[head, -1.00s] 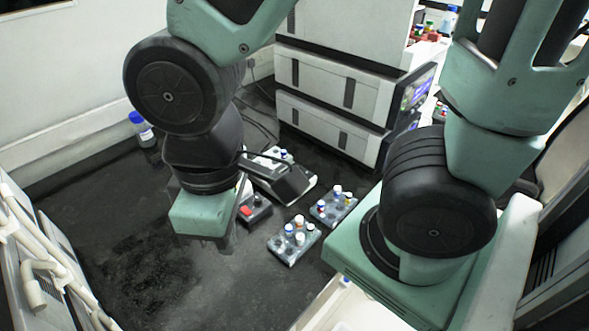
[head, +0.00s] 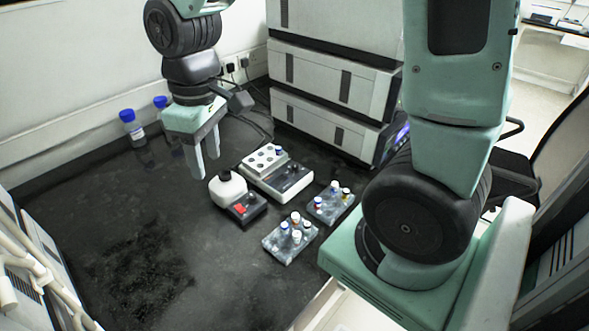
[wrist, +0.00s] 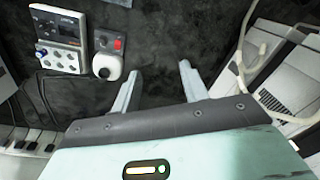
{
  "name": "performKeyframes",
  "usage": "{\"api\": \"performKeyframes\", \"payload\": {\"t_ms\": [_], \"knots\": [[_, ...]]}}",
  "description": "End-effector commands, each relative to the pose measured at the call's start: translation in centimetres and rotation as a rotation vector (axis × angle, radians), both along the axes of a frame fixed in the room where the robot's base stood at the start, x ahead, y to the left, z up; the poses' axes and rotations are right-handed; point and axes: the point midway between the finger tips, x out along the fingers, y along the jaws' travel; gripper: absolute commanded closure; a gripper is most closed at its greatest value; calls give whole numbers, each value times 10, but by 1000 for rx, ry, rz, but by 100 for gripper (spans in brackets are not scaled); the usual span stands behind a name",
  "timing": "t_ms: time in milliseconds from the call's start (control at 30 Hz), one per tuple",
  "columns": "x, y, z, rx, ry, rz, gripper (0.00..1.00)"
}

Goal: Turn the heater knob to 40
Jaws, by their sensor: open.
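The heater (head: 284,181) is a white block unit with a dark control panel and round holes in its top, on the black bench right of my gripper in the head view. It shows at the upper left in the wrist view (wrist: 58,36), with a small dark display. Small knobs show on its panel, but their setting is too small to read. My gripper (head: 204,167) is open and empty, fingers pointing down, left of the heater and apart from it. In the wrist view my gripper (wrist: 160,70) has only bare bench between its fingers.
A small mixer (head: 247,208) with a white round top and red switch stands beside the heater, nearer my gripper. Two vial racks (head: 290,241) (head: 331,203) stand in front. Blue-capped bottles (head: 132,129) stand by the wall. Stacked instruments (head: 325,125) stand behind. The bench's left is clear.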

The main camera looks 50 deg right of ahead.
Motion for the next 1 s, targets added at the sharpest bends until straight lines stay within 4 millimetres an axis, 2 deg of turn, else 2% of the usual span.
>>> {"api": "performKeyframes", "payload": {"t_ms": [33,67,100,167,200,300,400,433,500,600,767,1000], "knots": [[26,-35,-19,-1,1,-51,56],[39,-55,-25,-4,0,-70,56],[54,-85,-33,-9,0,-95,56],[71,-132,-45,-19,-1,-133,56],[79,-162,-53,-26,1,-155,56],[86,-232,-70,-44,5,-201,56],[84,-283,-81,-60,11,-232,56],[83,-293,-84,-63,15,-238,56],[80,-311,-87,-69,17,-247,56],[78,-321,-91,-72,20,-250,56],[78,-321,-108,-71,23,-250,56],[77,-320,-156,-70,24,-251,56]]}}
